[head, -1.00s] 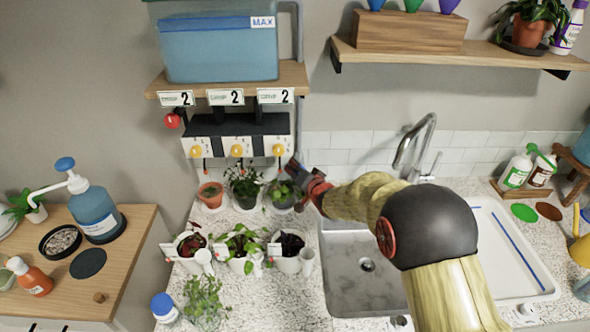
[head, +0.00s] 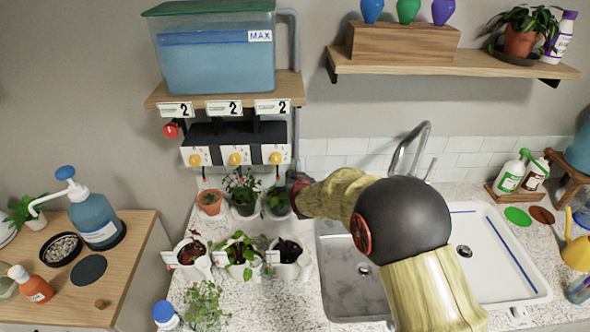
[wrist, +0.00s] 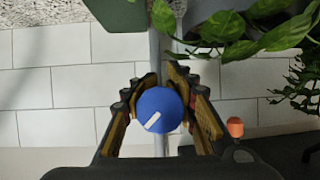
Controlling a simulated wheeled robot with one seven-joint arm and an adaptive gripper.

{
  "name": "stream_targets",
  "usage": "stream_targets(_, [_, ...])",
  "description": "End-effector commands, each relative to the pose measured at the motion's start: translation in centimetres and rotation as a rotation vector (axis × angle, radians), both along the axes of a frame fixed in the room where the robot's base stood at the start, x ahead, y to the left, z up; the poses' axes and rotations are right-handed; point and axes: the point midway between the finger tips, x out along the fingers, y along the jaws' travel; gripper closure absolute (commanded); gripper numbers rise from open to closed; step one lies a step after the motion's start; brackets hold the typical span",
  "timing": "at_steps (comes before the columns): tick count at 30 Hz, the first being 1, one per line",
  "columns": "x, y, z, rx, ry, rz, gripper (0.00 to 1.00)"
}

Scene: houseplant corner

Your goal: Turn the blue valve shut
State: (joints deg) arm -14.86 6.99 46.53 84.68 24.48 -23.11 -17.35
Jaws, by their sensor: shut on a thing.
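The blue valve (wrist: 159,110) is a round blue knob on a grey pipe, with a white mark slanting across its face. It sits between the two fingers of my gripper (wrist: 160,97) in the wrist view, and the fingers are closed on its sides. In the head view my gripper (head: 296,190) is at the pipe beside the right end of the dosing unit. The knob and fingertips are hidden there by my arm.
A tank of blue liquid (head: 218,58) stands on a shelf above the dosing unit with yellow knobs (head: 234,159). A red knob (head: 171,130) is at its left. Potted plants (head: 241,258) crowd the counter below; leaves (wrist: 240,30) hang close to my gripper. A sink (head: 350,285) lies right.

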Motion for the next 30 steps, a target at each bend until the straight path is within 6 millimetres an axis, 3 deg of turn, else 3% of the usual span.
stream_targets(1, [0.0, 0.0, 0.8, -0.03, 0.003, 0.001, 0.99])
stream_targets(30, [0.2, -1.2, 1.0, -0.694, -0.011, 0.001, 1.0])
